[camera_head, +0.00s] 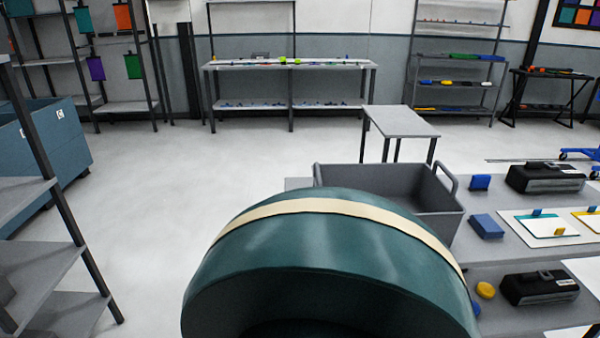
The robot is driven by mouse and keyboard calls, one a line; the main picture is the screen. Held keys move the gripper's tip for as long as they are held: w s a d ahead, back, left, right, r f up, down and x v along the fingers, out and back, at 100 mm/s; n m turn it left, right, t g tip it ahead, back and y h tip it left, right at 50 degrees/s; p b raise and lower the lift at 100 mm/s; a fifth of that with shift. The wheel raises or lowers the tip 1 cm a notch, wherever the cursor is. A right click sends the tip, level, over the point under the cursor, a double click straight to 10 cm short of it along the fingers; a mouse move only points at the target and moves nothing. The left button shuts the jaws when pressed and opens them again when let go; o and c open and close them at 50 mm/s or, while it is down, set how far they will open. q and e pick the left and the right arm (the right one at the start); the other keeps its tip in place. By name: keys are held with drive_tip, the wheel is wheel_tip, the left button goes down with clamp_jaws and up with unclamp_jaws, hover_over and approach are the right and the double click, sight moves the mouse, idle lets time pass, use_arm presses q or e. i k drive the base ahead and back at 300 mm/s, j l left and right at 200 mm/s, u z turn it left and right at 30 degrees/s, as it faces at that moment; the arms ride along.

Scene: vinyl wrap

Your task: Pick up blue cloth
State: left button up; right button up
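A flat, dark blue block-like piece (487,226), which looks like a folded cloth, lies on the grey table (490,250) at the right, just right of a grey bin. A smaller blue item (480,182) stands behind it on the same table; I cannot tell whether it is cloth or a tool. Neither of my grippers is in view.
A large rounded teal object with a cream band (330,240) fills the front centre. The open grey bin (340,176) stands behind it. Black cases (545,178) and white sheets (535,237) lie on the right table. Shelves (40,255) stand at left; the left-centre floor is clear.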

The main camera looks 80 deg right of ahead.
sight(485, 224)
drive_tip(key=z, duration=3.8)
